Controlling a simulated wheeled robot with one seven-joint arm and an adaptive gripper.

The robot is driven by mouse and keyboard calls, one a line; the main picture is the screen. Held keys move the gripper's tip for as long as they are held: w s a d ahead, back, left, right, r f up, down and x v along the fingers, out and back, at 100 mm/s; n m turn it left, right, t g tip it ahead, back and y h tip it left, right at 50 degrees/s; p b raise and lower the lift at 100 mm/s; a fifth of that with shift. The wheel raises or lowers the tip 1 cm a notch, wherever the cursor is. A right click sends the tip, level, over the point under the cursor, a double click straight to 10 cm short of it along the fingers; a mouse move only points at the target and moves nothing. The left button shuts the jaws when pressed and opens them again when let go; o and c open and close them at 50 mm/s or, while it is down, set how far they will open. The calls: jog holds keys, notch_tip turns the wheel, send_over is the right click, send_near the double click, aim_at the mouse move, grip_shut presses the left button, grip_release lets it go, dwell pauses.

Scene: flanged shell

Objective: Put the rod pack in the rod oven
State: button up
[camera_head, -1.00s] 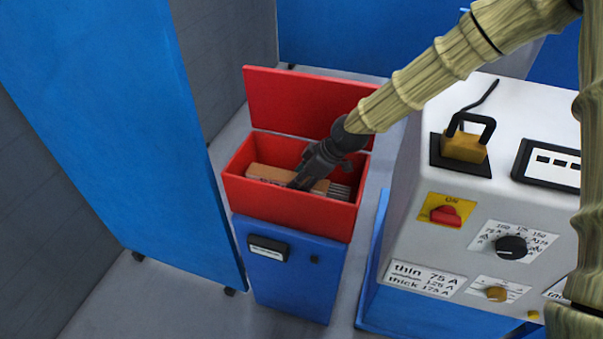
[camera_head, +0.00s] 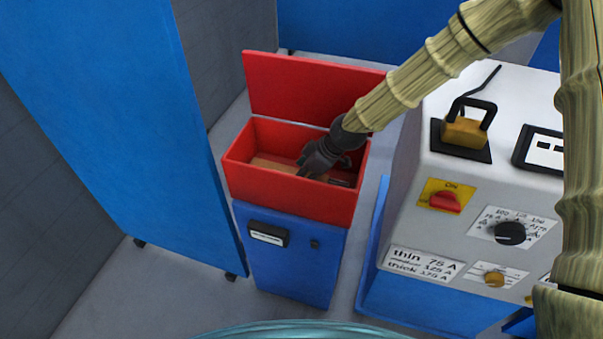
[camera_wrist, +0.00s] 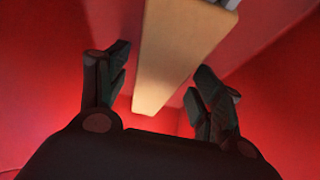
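The rod oven is a blue cabinet (camera_head: 292,262) with an open red box (camera_head: 283,202) on top. Its red lid (camera_head: 312,92) stands raised at the back. The tan rod pack (camera_head: 272,166) lies low inside the red box, partly hidden by my gripper and the front wall. In the wrist view the pack (camera_wrist: 180,55) runs between my fingers, with pale rod ends at the top edge. My gripper (camera_head: 304,174) reaches down into the box. Its fingers stand apart, with gaps to the pack on both sides.
A white machine (camera_head: 412,205) with knobs and a black-handled block (camera_head: 465,132) on top stands close to the right of the oven. A tall blue panel (camera_head: 115,110) stands to the left. Grey floor (camera_head: 150,305) is clear at the front left.

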jog(key=shift+r, duration=0.1)
jog(key=shift+d+r+p, duration=0.3)
jog(key=shift+r+p, duration=0.25)
jog(key=shift+r, duration=0.05)
jog(key=p+v, duration=0.7)
jog(key=v, duration=0.3)
jog(key=shift+s+d+r+p, duration=0.2)
jog(key=shift+d+p, duration=0.05)
jog(key=shift+p, duration=0.05)
